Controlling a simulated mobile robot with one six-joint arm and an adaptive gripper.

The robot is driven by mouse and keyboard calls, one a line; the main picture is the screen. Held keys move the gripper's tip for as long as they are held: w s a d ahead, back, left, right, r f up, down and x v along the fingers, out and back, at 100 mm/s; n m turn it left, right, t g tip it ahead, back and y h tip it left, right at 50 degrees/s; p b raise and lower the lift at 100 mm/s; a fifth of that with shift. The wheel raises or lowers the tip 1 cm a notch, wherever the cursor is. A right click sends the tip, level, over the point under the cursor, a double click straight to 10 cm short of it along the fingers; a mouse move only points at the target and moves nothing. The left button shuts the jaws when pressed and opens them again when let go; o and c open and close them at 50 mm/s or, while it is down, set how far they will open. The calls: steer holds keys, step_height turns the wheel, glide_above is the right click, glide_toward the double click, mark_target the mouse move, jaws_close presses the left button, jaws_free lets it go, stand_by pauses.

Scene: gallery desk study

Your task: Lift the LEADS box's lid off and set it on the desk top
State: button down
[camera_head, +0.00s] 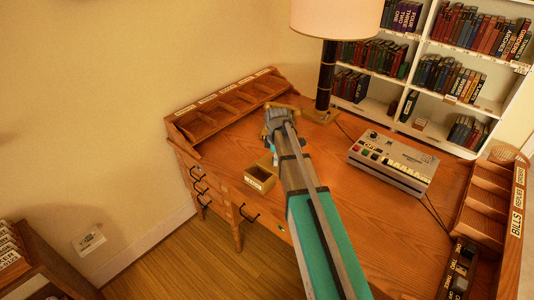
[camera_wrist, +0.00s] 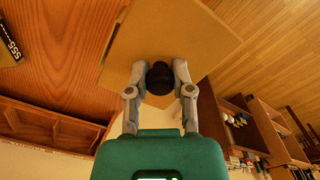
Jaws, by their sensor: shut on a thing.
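My gripper (camera_head: 279,118) is over the desk top (camera_head: 235,141) in the head view. In the wrist view its two fingers are shut on the dark round knob (camera_wrist: 159,78) of a flat tan lid (camera_wrist: 190,35). The lid spans much of the upper middle of that view, with desk wood and floor beyond its edges. A small tan box (camera_head: 260,178) with a pale front label stands at the desk's front edge, left of my arm. Its top is open and its inside looks dark and empty. The label is too small to read. My arm hides part of this area.
A pigeonhole rack (camera_head: 225,100) lines the desk's left side; another (camera_head: 490,200) lines the right. A lamp (camera_head: 327,75) stands at the back, and a grey keyed machine (camera_head: 393,162) sits right of my arm. Bare desk lies between rack and arm.

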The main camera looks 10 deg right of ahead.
steer(key=s, duration=0.1)
steer(key=s+d+r+p, duration=0.1)
steer(key=s, duration=0.1)
steer(key=shift+s+d+r, duration=0.3)
steer(key=shift+d+r, duration=0.1)
steer(key=shift+s, duration=0.1)
stand_by(0.4)
